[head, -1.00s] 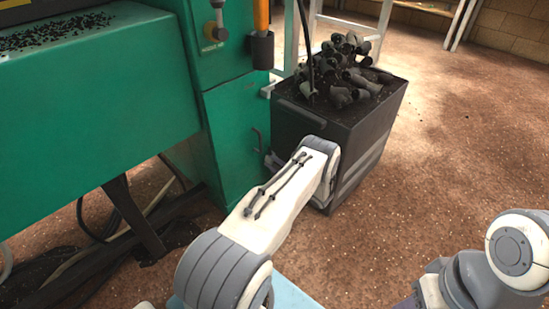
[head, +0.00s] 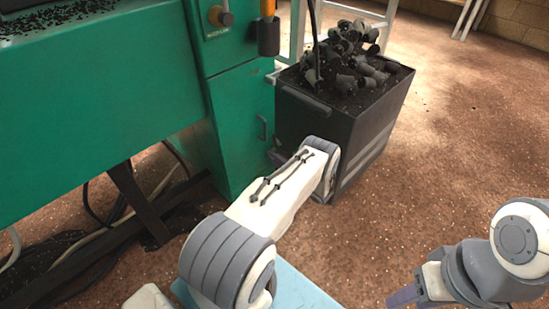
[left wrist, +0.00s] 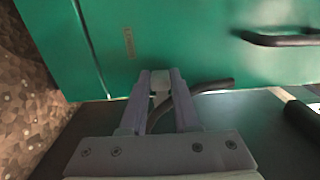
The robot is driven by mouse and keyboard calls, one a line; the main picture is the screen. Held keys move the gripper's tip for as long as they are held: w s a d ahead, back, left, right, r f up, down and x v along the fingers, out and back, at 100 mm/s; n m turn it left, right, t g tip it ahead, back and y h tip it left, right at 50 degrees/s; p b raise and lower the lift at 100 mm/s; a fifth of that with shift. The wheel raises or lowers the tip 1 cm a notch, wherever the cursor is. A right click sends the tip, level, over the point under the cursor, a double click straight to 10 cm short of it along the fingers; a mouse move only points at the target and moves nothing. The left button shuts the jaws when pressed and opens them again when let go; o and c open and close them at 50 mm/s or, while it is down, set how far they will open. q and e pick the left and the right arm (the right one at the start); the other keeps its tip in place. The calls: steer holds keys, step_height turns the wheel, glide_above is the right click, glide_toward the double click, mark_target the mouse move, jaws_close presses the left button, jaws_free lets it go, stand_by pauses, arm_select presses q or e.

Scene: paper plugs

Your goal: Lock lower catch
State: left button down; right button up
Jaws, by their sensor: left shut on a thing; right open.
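In the left wrist view the two fingers of my left gripper (left wrist: 161,84) are close together at the green cabinet (left wrist: 185,30). A small pale block (left wrist: 160,80), which I take for the lower catch, sits between the fingertips. A dark bent bar (left wrist: 215,85) runs from between the fingers out to the right; I cannot tell if it joins the block. In the head view my left arm mostly hides this gripper, low by the cabinet (head: 238,130). My right gripper (head: 404,297) shows only in part at the bottom right, away from the cabinet, with nothing visible in it.
A black handle (left wrist: 280,40) is on the cabinet. Cables and dark beams (head: 140,205) lie at left. The floor at right is clear.

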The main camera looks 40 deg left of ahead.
arm_select(q)
steer(key=shift+f, duration=0.1)
stand_by(0.3)
steer(key=c, duration=0.6)
jaws_free()
steer(key=shift+c, duration=0.2)
steer(key=d+p, duration=0.3)
steer(key=d, duration=0.7)
steer(key=shift+s+d, duration=0.25)
steer(key=shift+s, duration=0.15)
